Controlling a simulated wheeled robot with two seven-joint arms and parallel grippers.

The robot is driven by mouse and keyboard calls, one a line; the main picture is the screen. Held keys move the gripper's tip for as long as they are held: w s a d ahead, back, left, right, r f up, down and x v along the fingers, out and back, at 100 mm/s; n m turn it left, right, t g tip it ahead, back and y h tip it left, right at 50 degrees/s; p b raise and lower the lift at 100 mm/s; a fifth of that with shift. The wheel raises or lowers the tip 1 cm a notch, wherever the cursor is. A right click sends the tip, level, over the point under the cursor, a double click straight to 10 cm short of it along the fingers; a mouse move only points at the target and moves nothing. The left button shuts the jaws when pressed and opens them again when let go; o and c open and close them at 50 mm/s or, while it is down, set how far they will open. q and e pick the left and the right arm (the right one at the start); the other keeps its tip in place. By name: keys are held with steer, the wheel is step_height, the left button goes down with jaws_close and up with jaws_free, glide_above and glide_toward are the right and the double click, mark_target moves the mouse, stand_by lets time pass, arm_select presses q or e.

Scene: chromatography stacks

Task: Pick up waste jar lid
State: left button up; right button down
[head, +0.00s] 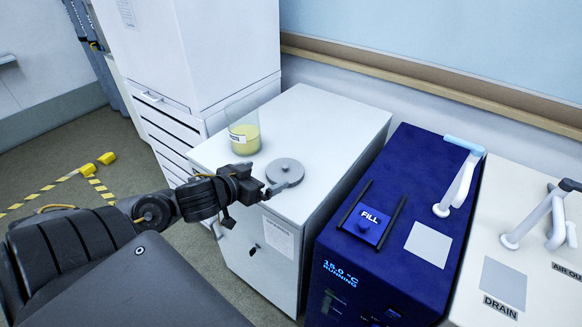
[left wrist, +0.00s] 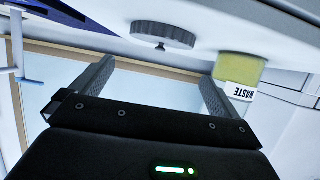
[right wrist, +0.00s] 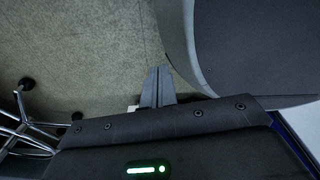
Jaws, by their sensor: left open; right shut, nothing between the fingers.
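The waste jar lid (head: 286,171) is a grey disc with a small knob, lying on the white cabinet top near its front edge. The lid also shows in the left wrist view (left wrist: 163,35), beyond the fingertips. The waste jar (head: 244,135) is clear with yellow contents, standing behind and left of the lid; its WASTE label shows in the left wrist view (left wrist: 240,88). My left gripper (head: 265,190) is open at the cabinet's front edge, just short of the lid, with nothing between its fingers (left wrist: 155,75). My right gripper (right wrist: 157,85) is shut and empty over the floor.
The white cabinet top (head: 325,130) is otherwise clear. A blue machine (head: 410,180) with a FILL plate stands right of it, and a white DRAIN unit (head: 520,230) further right. A tall white cabinet (head: 215,50) stands behind left. A chair base (right wrist: 25,125) shows in the right wrist view.

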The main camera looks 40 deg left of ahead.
mark_target(285, 166)
arm_select(q)
steer(key=shift+b+x, duration=0.45)
steer(key=shift+x, duration=0.3)
steer(key=x, duration=0.2)
steer(key=shift+w+a+f, duration=0.15)
steer(key=shift+w+a, duration=0.1)
steer(key=shift+w+f, duration=0.1)
steer(key=shift+w, duration=0.25)
steer(key=shift+w+d+f, duration=0.1)
steer(key=shift+w+d, duration=0.05)
steer(key=shift+w, duration=0.4)
steer(key=x, duration=0.4)
steer(key=shift+w+f, duration=0.1)
steer(key=shift+w, duration=0.1)
steer(key=c, duration=0.6)
arm_select(e)
steer(key=shift+s+d+f, duration=0.2)
steer(key=shift+d, duration=0.2)
steer(key=shift+s+d+f, duration=0.15)
steer(key=shift+s+d, duration=0.05)
steer(key=shift+d, duration=0.15)
